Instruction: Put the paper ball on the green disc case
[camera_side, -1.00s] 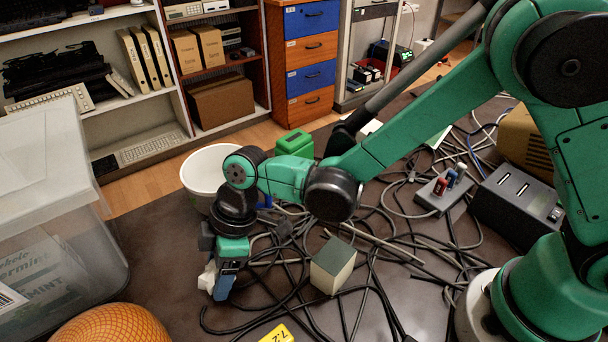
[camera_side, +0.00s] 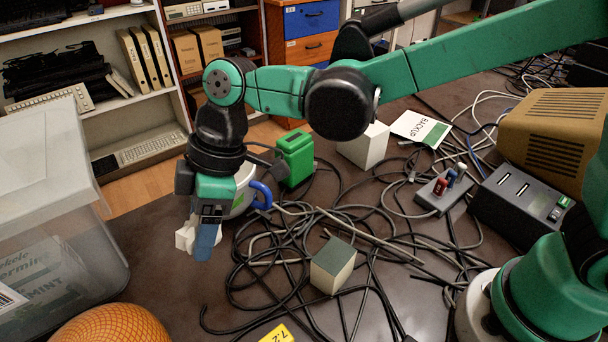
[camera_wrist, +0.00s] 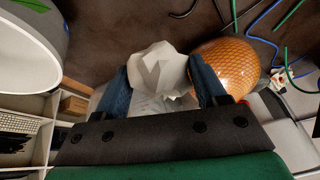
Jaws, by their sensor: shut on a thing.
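The paper ball (camera_side: 185,237) is white and crumpled. In the side view it shows at the lower left of my gripper (camera_side: 203,238), partly behind the blue finger. In the wrist view the paper ball (camera_wrist: 158,72) sits between the two blue fingers of my gripper (camera_wrist: 163,84), which is shut on it. It is held above the dark table. A flat white case with a green part, marked BACKUP (camera_side: 421,127), lies at the back right of the table, far from my gripper; it looks like the green disc case.
Tangled cables cover the middle around a box (camera_side: 333,266). A white box (camera_side: 364,146) stands near the case. A clear bin (camera_side: 55,225) and orange ball (camera_side: 110,328) are left.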

